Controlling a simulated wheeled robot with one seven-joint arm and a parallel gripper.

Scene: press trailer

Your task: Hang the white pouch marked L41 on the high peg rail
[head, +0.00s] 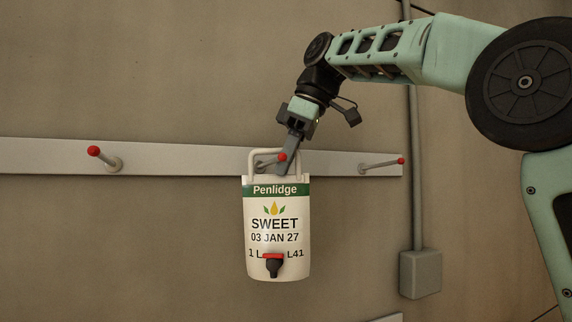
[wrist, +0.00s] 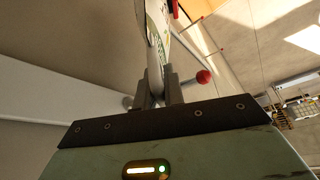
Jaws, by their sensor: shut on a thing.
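The white pouch (head: 276,228) carries a green Penlidge band, the words SWEET and 03 JAN 27, the mark L41 and a black and red tap low down. It hangs upright in front of the high peg rail (head: 215,160). My gripper (head: 288,158) is shut on the pouch's handle at the middle peg (head: 282,157). The handle loop surrounds that peg's red tip in the head view; whether it rests on the peg I cannot tell. In the wrist view the pouch (wrist: 157,45) rises edge-on from between the fingers (wrist: 158,92), beside the red-tipped peg (wrist: 203,76).
A left peg (head: 95,152) and a right peg (head: 400,161) on the rail are bare. A grey conduit runs down to a wall box (head: 420,273) at the right. The wall below the rail at the left is clear.

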